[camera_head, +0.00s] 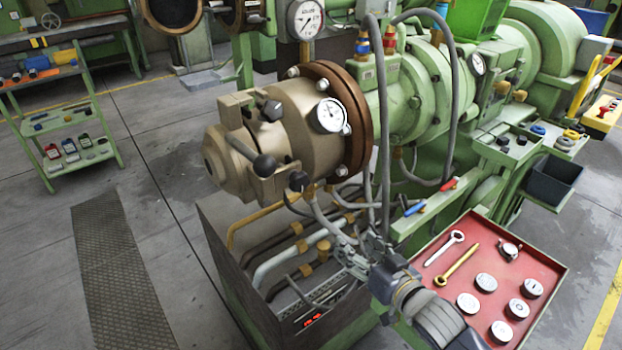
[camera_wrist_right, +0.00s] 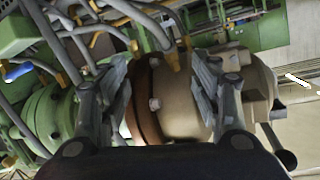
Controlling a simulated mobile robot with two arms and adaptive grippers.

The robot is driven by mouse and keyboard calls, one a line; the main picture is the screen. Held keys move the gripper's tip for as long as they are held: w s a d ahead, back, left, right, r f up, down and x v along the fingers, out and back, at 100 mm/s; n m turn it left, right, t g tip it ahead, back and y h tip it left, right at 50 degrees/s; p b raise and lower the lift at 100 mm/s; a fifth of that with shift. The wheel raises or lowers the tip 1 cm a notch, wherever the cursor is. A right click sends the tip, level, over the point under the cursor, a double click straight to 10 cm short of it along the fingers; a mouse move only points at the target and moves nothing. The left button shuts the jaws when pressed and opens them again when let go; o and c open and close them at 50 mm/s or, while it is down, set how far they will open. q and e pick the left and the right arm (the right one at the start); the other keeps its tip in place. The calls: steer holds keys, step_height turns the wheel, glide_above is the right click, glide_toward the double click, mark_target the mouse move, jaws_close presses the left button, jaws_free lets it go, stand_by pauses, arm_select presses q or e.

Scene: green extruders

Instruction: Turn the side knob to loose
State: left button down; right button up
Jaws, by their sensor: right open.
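The extruder head (camera_head: 290,110) is a tan metal cylinder with a brown flange ring (camera_head: 345,110). It carries several dark knobs: a ball on a lever (camera_head: 264,165), one on the upper face (camera_head: 270,110) and one on the lower side (camera_head: 298,181). I cannot tell which is the side knob. My right gripper (camera_head: 352,252) is below and right of the head, in front of the pipes. In the right wrist view the open, empty fingers (camera_wrist_right: 160,75) frame the flange and tan body (camera_wrist_right: 180,110), apparently beyond them. A dark ball lever (camera_wrist_right: 286,158) shows at lower right. My left gripper is out of view.
Grey hoses (camera_head: 385,110) hang close to my right gripper, with pipes (camera_head: 285,262) below the head. A red tray (camera_head: 545,270) with wrenches and round discs lies to the right. A green cart (camera_head: 88,165) stands at left.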

mark_target(303, 183)
steer(key=s+a+r+n+y, duration=0.25)
steer(key=a+r+y, duration=0.2)
steer(key=r, duration=0.95)
steer(key=shift+m+t, duration=0.4)
steer(key=shift+m, duration=0.05)
steer(key=x, duration=0.3)
steer(key=p+x, duration=0.1)
steer(key=x, duration=0.3)
steer(key=a+p+x, duration=0.1)
steer(key=x, duration=0.2)
steer(key=shift+s+a, duration=0.1)
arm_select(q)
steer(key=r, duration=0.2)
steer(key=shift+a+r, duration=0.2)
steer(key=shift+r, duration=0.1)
arm_select(e)
steer(key=c, duration=1.1)
